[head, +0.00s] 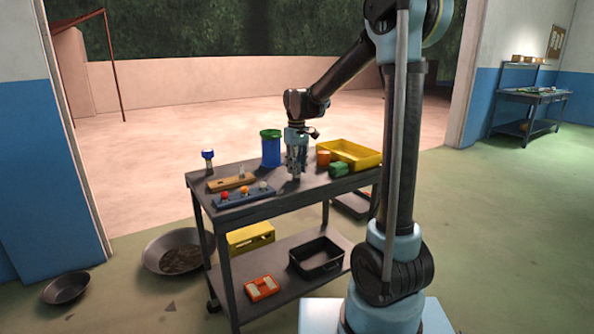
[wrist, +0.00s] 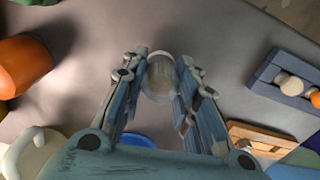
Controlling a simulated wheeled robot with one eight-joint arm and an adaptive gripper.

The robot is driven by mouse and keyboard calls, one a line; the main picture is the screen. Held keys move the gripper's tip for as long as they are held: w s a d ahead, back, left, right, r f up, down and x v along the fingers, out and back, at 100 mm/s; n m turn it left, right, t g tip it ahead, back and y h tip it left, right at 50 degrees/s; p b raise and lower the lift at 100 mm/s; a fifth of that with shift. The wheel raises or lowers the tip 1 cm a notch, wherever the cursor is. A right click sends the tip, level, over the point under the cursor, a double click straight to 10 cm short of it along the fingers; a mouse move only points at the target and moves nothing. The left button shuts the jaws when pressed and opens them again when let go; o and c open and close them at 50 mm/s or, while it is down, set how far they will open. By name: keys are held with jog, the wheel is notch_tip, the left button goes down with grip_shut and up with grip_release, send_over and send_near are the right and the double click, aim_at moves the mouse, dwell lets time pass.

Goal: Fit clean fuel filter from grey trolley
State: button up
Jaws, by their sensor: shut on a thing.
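My gripper (head: 296,170) is over the middle of the grey trolley (head: 255,205), pointing down. In the wrist view my gripper (wrist: 160,78) is shut on a pale, cloudy, rounded piece (wrist: 160,72), which looks like a clear fuel filter. Its lower part is hidden, and I cannot tell whether it touches the top. A wooden block (head: 229,182) with a small pale piece on it lies to the left. A blue rack (head: 240,199) with red, orange and pale round-topped pieces lies in front of it. A blue-capped pale piece (head: 208,156) stands at the trolley's back left.
A blue jar with a green lid (head: 271,150) stands close behind my gripper. An orange cup (head: 323,158), a green block (head: 338,169) and a yellow tray (head: 352,153) are to its right.

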jog(key=shift+r, duration=3.1)
jog(key=shift+d, duration=0.1)
